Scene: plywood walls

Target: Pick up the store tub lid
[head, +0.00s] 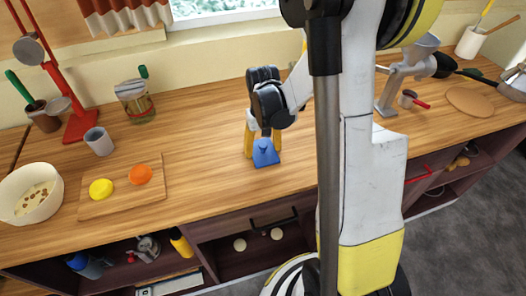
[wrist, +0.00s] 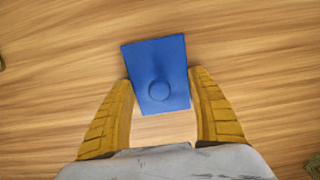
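The store tub lid (head: 265,153) is a flat blue piece with a small round knob, at the front middle of the wooden counter. It also shows in the wrist view (wrist: 160,70), turned slightly, with its knob toward my gripper. My gripper (head: 263,145) points down at it with its yellow fingers spread. In the wrist view, the fingertips (wrist: 160,78) flank the lid's left and right edges very closely. No clear grip shows; contact at the edges cannot be told. The lid appears to be on or just above the counter.
A cutting board (head: 120,199) with yellow and orange rounds, a cream bowl (head: 30,193) and a grey cup (head: 99,141) stand left. A glass jar (head: 135,102) stands behind. A grey grinder (head: 405,70) stands right. Counter around the lid is clear.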

